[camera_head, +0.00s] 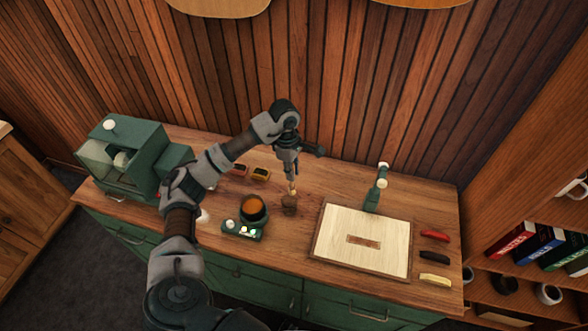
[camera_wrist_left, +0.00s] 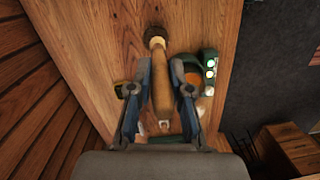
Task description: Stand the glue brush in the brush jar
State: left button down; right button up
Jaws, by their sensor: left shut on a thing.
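The glue brush (camera_head: 292,187) is in my left gripper (camera_head: 291,178), above the bench to the right of the glue pot. Its wooden handle (camera_wrist_left: 162,88) lies between the two fingers in the left wrist view, and my left gripper (camera_wrist_left: 163,110) is shut on it. The brush points down, with a wider brown part (camera_head: 289,203) at its lower end. I cannot tell whether that end touches the bench. I cannot pick out the brush jar with certainty. A small pale thing (camera_head: 203,215) stands left of the pot, partly behind my arm. My right gripper is out of view.
The pot of orange glue (camera_head: 253,208) sits on a green base with lights. Small boxes (camera_head: 261,174) stand behind it. A pale board (camera_head: 337,256) and a green stand (camera_head: 376,190) are to the right. A green machine (camera_head: 122,155) fills the bench's left end.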

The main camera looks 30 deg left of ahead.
aim_at(290, 187)
pick_arm(q)
jog(key=f+b, duration=0.1)
jog(key=f, duration=0.1)
jog(key=f+b, duration=0.2)
jog(key=f, duration=0.1)
jog(key=f+b, duration=0.2)
jog(key=shift+a+f, duration=0.25)
jog(key=shift+f, duration=0.15)
jog(key=shift+f+b, duration=0.4)
jog(key=shift+f, duration=0.2)
jog(key=shift+a+f, duration=0.35)
jog(key=shift+a, duration=0.5)
jog(key=c, duration=1.1)
grip_release()
jog(key=shift+d, duration=0.15)
jog(key=shift+c, duration=0.2)
jog(key=shift+o, duration=0.7)
jog(key=shift+d, duration=0.2)
jog(key=shift+d+r, duration=0.1)
jog(key=shift+d, duration=0.1)
jog(key=shift+d+r, duration=0.1)
jog(key=shift+d, duration=0.05)
notch_tip(290, 187, up, 12)
jog(key=shift+w+a, duration=0.25)
jog(key=shift+a, duration=0.2)
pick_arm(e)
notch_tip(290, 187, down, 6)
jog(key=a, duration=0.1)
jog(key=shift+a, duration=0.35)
